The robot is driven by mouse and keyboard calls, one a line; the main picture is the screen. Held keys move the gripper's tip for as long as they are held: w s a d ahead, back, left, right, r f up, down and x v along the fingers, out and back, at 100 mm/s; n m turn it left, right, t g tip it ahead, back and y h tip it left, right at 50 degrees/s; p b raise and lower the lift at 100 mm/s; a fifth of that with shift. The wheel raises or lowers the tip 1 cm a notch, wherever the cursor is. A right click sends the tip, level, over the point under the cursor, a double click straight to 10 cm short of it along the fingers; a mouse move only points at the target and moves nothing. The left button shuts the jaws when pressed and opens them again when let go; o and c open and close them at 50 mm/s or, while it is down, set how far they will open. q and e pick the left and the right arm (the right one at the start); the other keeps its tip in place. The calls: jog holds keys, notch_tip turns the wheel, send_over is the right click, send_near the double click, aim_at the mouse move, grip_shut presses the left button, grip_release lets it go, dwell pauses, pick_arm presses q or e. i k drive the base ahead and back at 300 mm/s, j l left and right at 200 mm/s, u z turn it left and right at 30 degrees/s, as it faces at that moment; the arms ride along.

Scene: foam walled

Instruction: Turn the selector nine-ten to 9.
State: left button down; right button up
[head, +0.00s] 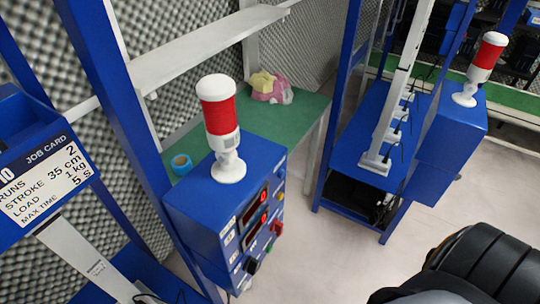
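A blue control box (210,205) stands at the centre, its panel facing right and seen at a steep angle. The panel carries two red digital displays, the upper one (263,194) and the lower one (263,217), whose digits are too small to read surely. A black knob (251,266) sits low on the panel, with a red control (277,228) and a small yellow one (280,197) along its right side. I cannot tell which control is the selector nine-ten, or its setting. Neither gripper is in view.
A red-and-white signal lamp (220,120) stands on the box. A job card (45,185) hangs at left. A green bench (285,120) behind holds blue tape (181,165) and a pink-yellow bundle (268,86). Another lamp box (450,150) stands right. Pale floor lies between.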

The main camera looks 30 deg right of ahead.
aim_at(251, 264)
jog(key=z, duration=0.6)
jog(key=j+z, duration=0.15)
jog(key=i, duration=0.05)
